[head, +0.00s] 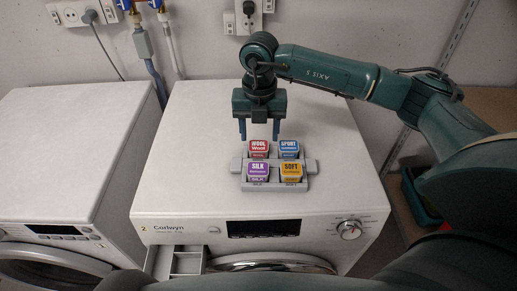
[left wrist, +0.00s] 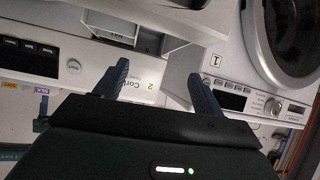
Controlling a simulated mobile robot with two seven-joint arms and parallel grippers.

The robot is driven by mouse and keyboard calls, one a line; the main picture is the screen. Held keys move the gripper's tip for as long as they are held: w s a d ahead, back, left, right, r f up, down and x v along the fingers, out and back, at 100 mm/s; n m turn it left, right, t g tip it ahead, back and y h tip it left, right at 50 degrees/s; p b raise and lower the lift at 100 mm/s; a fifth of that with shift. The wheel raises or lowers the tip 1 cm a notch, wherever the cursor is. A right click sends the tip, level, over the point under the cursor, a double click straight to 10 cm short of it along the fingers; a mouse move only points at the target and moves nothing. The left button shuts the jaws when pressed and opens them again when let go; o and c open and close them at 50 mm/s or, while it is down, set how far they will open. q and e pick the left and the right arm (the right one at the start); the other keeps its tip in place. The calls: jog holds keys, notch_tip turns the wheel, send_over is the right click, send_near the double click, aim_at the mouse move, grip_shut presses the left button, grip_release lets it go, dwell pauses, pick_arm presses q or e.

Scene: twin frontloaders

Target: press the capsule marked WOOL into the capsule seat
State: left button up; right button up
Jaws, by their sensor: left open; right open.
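The red WOOL capsule (head: 259,148) sits in the back left slot of a grey holder (head: 312,166) on top of the right-hand washer. My right gripper (head: 260,130) is open, pointing down just behind and above the WOOL capsule, apart from it as far as I can tell. Its two blue fingers are spread and empty. My left gripper (left wrist: 155,85) is open and empty in the left wrist view, in front of the washers. The capsule seat cannot be made out. The drawer of the right-hand washer (head: 180,262) is pulled out at its front left; it also shows in the left wrist view (left wrist: 110,27).
The holder also carries a blue SPORT capsule (head: 289,148), a purple SILK capsule (head: 258,170) and a yellow SOFT capsule (head: 291,170). The left-hand washer (head: 60,130) stands alongside. The washer top (head: 190,150) left of the holder is clear. A wall with sockets and hoses is behind.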

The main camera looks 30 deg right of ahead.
aim_at(258, 146)
jog(key=f, duration=0.4)
jog(key=shift+w, duration=0.25)
jog(key=shift+c, duration=0.4)
jog(key=c, duration=0.7)
notch_tip(258, 146, up, 10)
